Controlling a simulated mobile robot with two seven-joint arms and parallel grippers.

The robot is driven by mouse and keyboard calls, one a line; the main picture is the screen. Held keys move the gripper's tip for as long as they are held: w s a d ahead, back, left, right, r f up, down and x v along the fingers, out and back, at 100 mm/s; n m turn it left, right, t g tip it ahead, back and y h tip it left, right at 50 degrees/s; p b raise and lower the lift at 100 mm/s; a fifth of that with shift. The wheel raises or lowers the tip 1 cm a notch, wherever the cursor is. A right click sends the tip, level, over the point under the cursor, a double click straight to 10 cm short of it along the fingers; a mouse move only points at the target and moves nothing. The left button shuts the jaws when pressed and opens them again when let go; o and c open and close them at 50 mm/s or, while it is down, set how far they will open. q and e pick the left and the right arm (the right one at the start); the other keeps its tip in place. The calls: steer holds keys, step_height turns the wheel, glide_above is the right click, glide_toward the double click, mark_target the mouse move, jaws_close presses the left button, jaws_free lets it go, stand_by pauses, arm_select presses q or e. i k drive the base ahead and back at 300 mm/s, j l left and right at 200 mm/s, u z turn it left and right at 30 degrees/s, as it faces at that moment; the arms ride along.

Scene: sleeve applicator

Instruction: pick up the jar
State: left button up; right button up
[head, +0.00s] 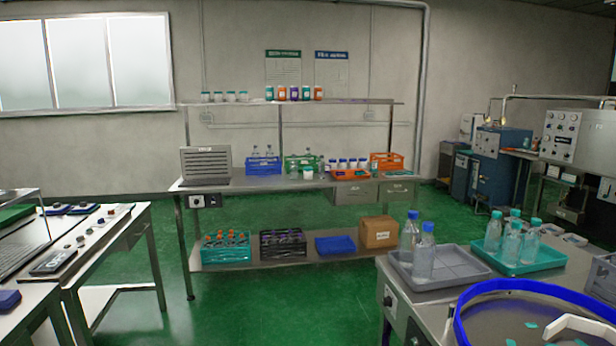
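Several small jars stand in view, and I cannot tell which one is the task's jar. One white jar (308,172) stands on the steel workbench in front of a green crate. A group of white jars with dark blue lids (353,164) stands by an orange tray to its right. On the upper shelf are colored jars (294,93) with white labels and, further left, white jars with teal lids (230,96). Neither of my grippers is in view.
The steel workbench (245,184) stands across the room, with crates and a cardboard box (379,232) on its lower shelf. A control table (95,240) is near left. Near right, another table holds a grey tray (460,267) and a teal tray (545,256) with bottles. Green floor between is clear.

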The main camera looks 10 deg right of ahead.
mark_target(307, 171)
steer(key=i+u, duration=0.1)
steer(key=i, duration=0.45)
steer(key=i+l+u, duration=0.1)
steer(key=i, duration=0.4)
steer(key=i+l+u, duration=0.1)
steer(key=i, duration=0.45)
steer(key=i+l+u, duration=0.1)
steer(key=i, duration=0.4)
steer(key=i+l+u, duration=0.1)
steer(key=i+l, duration=0.15)
steer(key=i, duration=0.25)
steer(key=i+l+u, duration=0.1)
steer(key=i, duration=0.45)
steer(key=i+l+u, duration=0.15)
steer(key=i+l, duration=0.2)
steer(key=i+l+u, duration=0.1)
steer(key=i+l, duration=0.25)
steer(key=l, duration=0.15)
